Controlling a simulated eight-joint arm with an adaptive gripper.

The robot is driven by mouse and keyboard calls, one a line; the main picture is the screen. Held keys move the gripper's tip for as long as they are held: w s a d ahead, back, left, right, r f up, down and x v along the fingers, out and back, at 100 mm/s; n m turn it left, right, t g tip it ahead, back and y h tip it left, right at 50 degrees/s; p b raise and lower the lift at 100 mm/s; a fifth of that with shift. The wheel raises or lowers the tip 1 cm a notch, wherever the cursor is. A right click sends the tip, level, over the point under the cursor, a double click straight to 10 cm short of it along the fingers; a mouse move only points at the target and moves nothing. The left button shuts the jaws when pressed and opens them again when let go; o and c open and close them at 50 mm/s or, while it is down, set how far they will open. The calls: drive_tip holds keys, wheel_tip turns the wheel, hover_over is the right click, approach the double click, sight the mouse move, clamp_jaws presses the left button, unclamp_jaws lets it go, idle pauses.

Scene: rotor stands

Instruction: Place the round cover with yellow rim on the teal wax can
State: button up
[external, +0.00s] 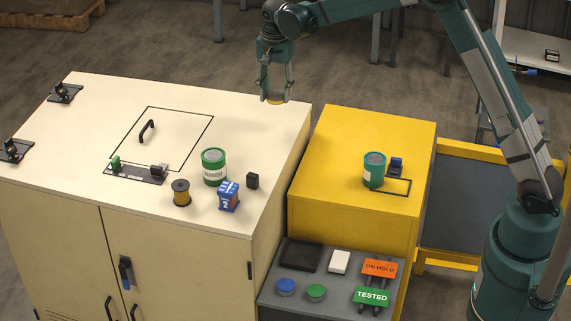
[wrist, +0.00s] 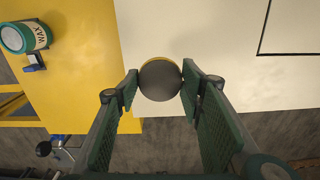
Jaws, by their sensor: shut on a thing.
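The round cover with yellow rim (wrist: 160,80) is between the fingers of my gripper (wrist: 160,88); its grey face and a strip of yellow show in the wrist view. In the external view my gripper (external: 275,88) is shut on the cover (external: 275,100), held in the air above the far right corner of the cream cabinet. The teal wax can (external: 373,172) stands upright on the yellow cabinet, well to the right of and below my gripper. Its WAX label shows in the wrist view (wrist: 37,38) at top left.
A green can (external: 214,168), a spool (external: 181,193), a blue box (external: 228,196) and a small black block (external: 252,181) stand on the cream cabinet (external: 80,180). A small blue-and-black item (external: 396,165) sits beside the wax can on the yellow cabinet (external: 335,150). The yellow top's left part is clear.

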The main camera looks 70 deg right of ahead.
drive_tip(key=s+a+m+p, duration=0.1)
drive_tip(key=s+a, duration=0.1)
drive_tip(key=s, duration=1.6)
hover_over(375, 159)
drive_tip(key=shift+f+m+p, duration=0.35)
drive_tip(key=shift+f+m, duration=0.05)
drive_tip(key=shift+f, duration=0.05)
drive_tip(key=shift+d+f, duration=0.1)
drive_tip(key=shift+f, duration=2.85)
drive_tip(key=shift+f, duration=0.1)
drive_tip(key=shift+f, duration=1.95)
drive_tip(key=shift+f, duration=0.15)
